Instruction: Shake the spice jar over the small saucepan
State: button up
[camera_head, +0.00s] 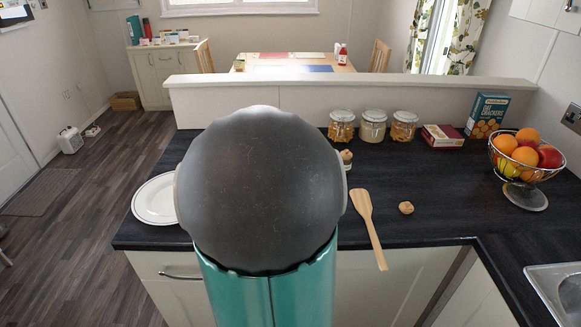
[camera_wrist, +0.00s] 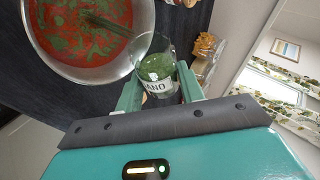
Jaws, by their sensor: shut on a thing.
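In the wrist view my gripper (camera_wrist: 159,76) is shut on a clear spice jar (camera_wrist: 154,62) with green flakes inside and a white label partly reading "ANO". The small saucepan (camera_wrist: 128,67) shows at the upper left, beside the jar, partly cut off by the picture's edge. It holds red sauce (camera_wrist: 62,48) with many green flecks on it and a dense green streak near the top. How far the jar is tilted I cannot tell. In the head view my arm hides the saucepan, the jar and my gripper.
On the dark counter (camera_head: 440,205) are a white plate (camera_head: 150,203), wooden spatula (camera_head: 366,222), small brown lump (camera_head: 405,208), several lidded glass jars (camera_head: 373,127), a cracker box (camera_head: 487,115) and fruit bowl (camera_head: 523,170). A sink (camera_head: 560,285) is at right. A low wall (camera_head: 300,100) stands behind.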

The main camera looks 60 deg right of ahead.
jog(key=shift+w+a+r+n+g+h, duration=0.1)
jog(key=shift+w+r+n+g+h, duration=0.1)
jog(key=shift+n+g+h, duration=0.1)
dwell(1.7)
